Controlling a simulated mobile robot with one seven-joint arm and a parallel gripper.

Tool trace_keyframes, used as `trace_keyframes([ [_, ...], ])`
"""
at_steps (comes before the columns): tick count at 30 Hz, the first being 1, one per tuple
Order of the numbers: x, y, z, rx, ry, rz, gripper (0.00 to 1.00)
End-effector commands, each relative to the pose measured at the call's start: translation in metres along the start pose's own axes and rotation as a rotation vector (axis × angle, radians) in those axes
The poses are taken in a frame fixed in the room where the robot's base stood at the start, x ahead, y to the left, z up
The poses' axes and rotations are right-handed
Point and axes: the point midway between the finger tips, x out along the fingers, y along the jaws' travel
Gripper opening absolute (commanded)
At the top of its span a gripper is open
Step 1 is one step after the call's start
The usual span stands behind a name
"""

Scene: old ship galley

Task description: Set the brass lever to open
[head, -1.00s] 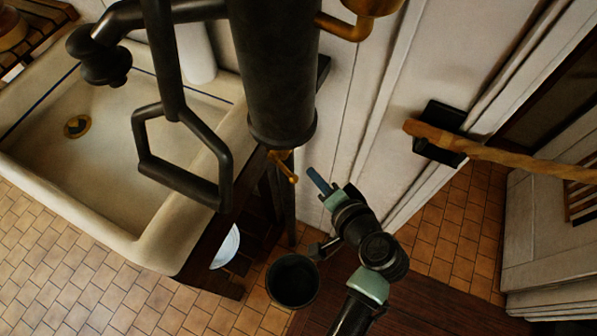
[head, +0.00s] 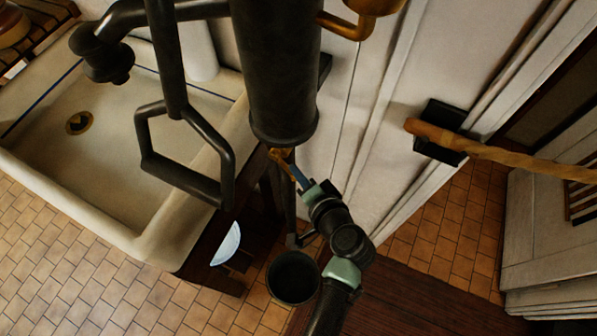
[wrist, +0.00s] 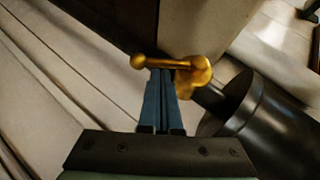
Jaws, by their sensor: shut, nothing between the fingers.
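The brass lever (head: 284,163) hangs under the lower end of the dark cylinder (head: 280,90). In the wrist view the lever (wrist: 170,63) is a short bar with a round knob at its left end and a wider brass body at its right. My gripper (head: 296,170) has its blue fingers shut and empty. In the wrist view the fingertips (wrist: 160,72) are right at the bar, between knob and body. I cannot tell whether they touch it. The fingers hide a little of the lever in the head view.
A pale sink (head: 135,140) with a dark pump handle (head: 185,160) above it stands at left. A dark bucket (head: 293,278) is on the tiled floor below.

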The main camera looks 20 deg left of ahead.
Motion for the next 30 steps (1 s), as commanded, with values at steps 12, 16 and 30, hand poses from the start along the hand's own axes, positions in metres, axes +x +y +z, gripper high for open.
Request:
trace_keyframes([
  [12, 0.004, 0.005, 0.003, 0.037, 0.000, -0.055, 0.00],
  [16, 0.005, 0.007, 0.003, 0.051, 0.001, -0.076, 0.00],
  [30, 0.019, 0.018, 0.013, 0.182, 0.000, -0.273, 0.00],
])
